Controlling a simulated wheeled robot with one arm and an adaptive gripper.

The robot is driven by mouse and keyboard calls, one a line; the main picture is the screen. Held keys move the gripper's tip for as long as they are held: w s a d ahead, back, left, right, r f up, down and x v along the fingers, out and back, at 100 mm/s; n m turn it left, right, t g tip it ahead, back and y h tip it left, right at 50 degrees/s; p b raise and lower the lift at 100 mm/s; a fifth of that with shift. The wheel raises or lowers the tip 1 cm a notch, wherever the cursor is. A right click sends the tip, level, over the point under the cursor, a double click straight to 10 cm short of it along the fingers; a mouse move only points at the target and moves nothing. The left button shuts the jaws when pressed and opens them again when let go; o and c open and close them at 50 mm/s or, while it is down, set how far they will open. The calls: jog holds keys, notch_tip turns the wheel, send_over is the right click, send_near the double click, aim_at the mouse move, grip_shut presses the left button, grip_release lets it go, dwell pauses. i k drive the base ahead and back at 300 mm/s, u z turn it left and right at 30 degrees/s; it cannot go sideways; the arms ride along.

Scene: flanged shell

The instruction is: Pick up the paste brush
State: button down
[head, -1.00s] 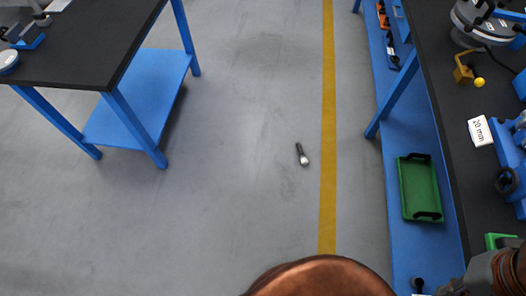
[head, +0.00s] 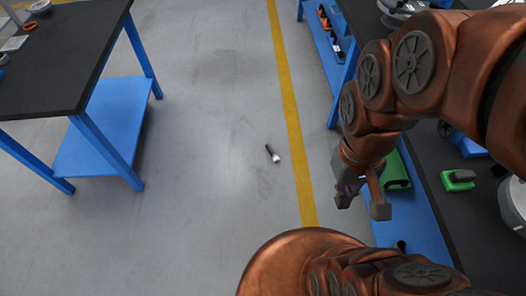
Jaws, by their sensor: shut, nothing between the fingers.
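The paste brush (head: 272,153), a small thing with a dark handle and a pale tip, lies on the grey floor in the head view, just left of the yellow line. Its fine detail is too small to tell. My gripper (head: 361,205) is to the right of the brush in the picture, clear of it, in front of the right bench's blue lower shelf. It is shut and empty, pointing downward.
A black-topped table with blue legs and shelf (head: 100,120) stands at left. The right bench (head: 440,215) carries a green block (head: 458,180); a green tray (head: 396,172) on its lower shelf is partly hidden by my arm. The floor around the brush is clear.

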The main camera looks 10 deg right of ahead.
aim_at(275, 159)
jog(key=k, duration=1)
jog(key=u, duration=1.25)
jog(key=i, duration=2.1)
jog(key=z, duration=0.5)
jog(key=i, duration=0.95)
jog(key=z, duration=1.4)
jog(key=i, duration=0.5)
jog(key=z, duration=0.5)
